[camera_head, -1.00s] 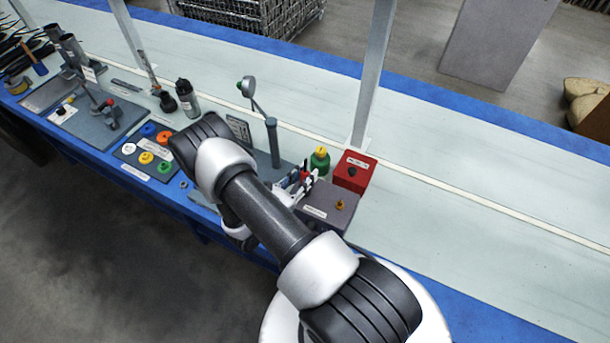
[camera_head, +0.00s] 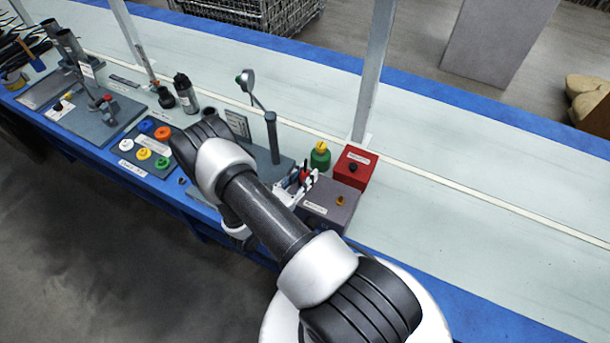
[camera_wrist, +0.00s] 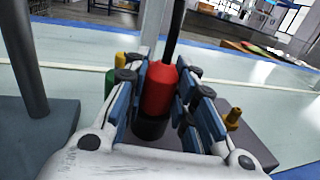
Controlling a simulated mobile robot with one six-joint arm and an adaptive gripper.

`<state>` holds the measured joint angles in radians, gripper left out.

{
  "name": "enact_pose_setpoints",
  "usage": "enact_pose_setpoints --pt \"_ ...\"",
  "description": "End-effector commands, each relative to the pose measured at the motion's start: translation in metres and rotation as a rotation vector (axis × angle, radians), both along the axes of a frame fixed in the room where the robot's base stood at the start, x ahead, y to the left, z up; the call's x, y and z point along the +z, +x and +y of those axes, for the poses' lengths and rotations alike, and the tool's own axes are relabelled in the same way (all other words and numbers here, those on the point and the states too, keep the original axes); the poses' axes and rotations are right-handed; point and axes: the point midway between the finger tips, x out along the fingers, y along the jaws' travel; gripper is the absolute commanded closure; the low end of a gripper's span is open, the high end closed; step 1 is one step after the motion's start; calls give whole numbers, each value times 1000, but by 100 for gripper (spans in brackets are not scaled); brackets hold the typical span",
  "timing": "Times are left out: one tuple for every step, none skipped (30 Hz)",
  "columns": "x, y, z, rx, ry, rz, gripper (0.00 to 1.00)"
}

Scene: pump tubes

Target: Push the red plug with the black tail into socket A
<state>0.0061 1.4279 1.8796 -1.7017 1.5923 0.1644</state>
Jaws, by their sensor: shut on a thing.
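The red plug (camera_wrist: 160,88) stands upright between the fingers in the wrist view, its black tail (camera_wrist: 174,32) rising from its top. My gripper (camera_wrist: 165,100) is shut on it, with blue-padded fingers on both sides. A black part shows directly under the red body; I cannot tell whether it belongs to the plug or to a socket. In the head view my gripper (camera_head: 307,184) is at the left edge of the grey box (camera_head: 338,192). Socket A cannot be made out, and the plug's lower end is hidden.
A red box (camera_head: 356,160) with a black knob and a green, yellow-topped bottle (camera_head: 320,157) stand behind the grey box. A brass fitting (camera_wrist: 233,118) rises from the grey box. A grey post (camera_head: 272,140) stands left of my gripper. The bench to the right is clear.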

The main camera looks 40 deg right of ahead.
Motion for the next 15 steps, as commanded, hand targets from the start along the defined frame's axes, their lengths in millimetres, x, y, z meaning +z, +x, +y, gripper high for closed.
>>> enact_pose_setpoints --pt "-3 0 0 0 1 0 99" --pt "-3 0 0 0 1 0 99" --pt "-4 0 0 0 1 0 99" --pt "-5 0 0 0 1 0 99" --pt "-6 0 0 0 1 0 99" --pt "-6 0 0 0 1 0 99" --pt "-7 0 0 0 2 0 99" --pt "-7 0 0 0 2 0 99" --pt "-7 0 0 0 2 0 99" --pt "-7 0 0 0 3 1 99" --pt "-7 0 0 0 3 1 99" --pt "-7 0 0 0 3 1 74" --pt "-7 0 0 0 3 1 72" --pt "-7 0 0 0 3 1 70" --pt "-7 0 0 0 3 1 67"
